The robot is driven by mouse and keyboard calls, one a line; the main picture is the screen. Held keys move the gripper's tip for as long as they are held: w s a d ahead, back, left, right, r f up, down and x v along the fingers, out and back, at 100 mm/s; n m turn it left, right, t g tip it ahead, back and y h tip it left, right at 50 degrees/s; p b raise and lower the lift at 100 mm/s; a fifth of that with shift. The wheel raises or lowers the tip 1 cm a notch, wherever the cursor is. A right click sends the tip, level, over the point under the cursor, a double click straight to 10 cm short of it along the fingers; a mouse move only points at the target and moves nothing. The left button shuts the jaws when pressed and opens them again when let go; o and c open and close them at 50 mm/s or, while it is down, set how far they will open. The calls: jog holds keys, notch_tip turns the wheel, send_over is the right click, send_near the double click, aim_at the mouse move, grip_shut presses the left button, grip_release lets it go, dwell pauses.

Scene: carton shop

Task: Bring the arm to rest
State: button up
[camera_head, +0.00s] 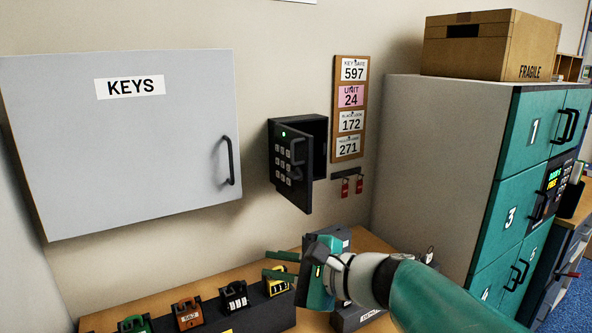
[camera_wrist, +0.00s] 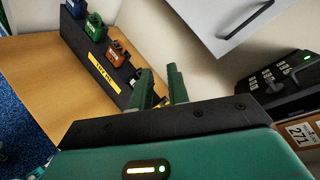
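My arm (camera_head: 425,295) reaches in from the lower right in the head view, a teal and white arm. My gripper (camera_head: 266,262) is held over the wooden bench, its two green fingers pointing left. In the wrist view, a gap shows between the fingertips (camera_wrist: 160,72), and nothing is held between them. The gripper is near the row of padlocks, in front of the wall. I cannot tell its exact height above the bench.
A grey KEYS cabinet (camera_head: 175,130) hangs on the wall, shut. A black key safe (camera_head: 290,168) has its door ajar. A padlock rack (camera_head: 267,317) stands on the bench (camera_head: 108,318). Teal lockers (camera_head: 520,215) stand right, with a FRAGILE carton (camera_head: 480,50) on top.

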jog(key=s+d+f+n+g+h, duration=0.1)
jog(key=s+d+f+n+h, duration=0.4)
jog(key=d, duration=0.4)
jog(key=s+d+f+n+g+h, duration=0.1)
jog(key=s+d+f+n+h, duration=0.4)
jog(key=s+d+n+h, duration=0.3)
jog(key=shift+s+d+f+n, duration=0.35)
jog(key=shift+s+d+n, duration=0.35)
jog(key=shift+s, duration=0.1)
